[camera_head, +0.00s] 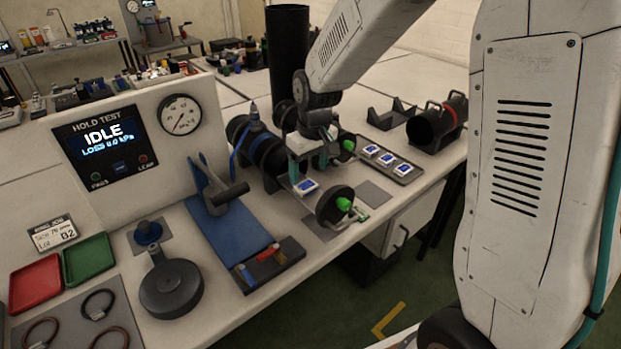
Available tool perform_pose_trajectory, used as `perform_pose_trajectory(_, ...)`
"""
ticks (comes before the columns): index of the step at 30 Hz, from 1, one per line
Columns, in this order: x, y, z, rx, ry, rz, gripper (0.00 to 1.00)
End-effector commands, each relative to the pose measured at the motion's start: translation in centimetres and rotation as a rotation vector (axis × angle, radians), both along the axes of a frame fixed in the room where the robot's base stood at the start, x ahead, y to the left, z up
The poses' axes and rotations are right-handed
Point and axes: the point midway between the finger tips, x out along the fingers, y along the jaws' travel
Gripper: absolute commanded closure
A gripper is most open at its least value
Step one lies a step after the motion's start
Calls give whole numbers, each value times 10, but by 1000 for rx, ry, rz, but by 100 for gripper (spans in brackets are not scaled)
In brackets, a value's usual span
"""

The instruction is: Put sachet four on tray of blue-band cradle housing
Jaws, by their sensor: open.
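The blue-band housing (262,150) is a black cylinder lying in its cradle, with a blue band around it. A pale tray (298,178) sticks out of its near right end, behind a round black end cap (328,208) with a green knob. One white and blue sachet (306,187) lies on or just above this tray; I cannot tell if it touches, nor read its number. My gripper (308,173) is open, pointing down right over that sachet, with its teal fingers apart. The arm and gripper hide part of the housing's opening.
Three similar sachets (386,159) lie in a row on a dark holder to the right. A red-band cylinder (437,122) and an empty cradle (391,113) stand behind. A blue stand (228,222) and test panel (105,145) are left.

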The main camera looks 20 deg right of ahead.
Motion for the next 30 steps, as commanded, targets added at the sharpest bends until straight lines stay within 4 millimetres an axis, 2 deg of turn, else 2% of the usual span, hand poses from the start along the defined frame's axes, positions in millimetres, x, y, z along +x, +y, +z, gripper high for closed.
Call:
perform_pose_trajectory(3, -2, -1, 28, 0, -5, -1, 26)
perform_pose_trajectory(9, -6, -3, 58, 0, -3, 0, 26)
perform_pose_trajectory(17, -9, -3, 71, -1, -1, 0, 26)
perform_pose_trajectory(20, -19, -4, 80, 0, -4, -10, 26)
perform_pose_trajectory(23, -45, -7, 99, 1, -7, -36, 26)
perform_pose_trajectory(27, -105, -14, 131, 1, -9, -97, 26)
perform_pose_trajectory(30, -152, -19, 146, 1, -7, -145, 26)
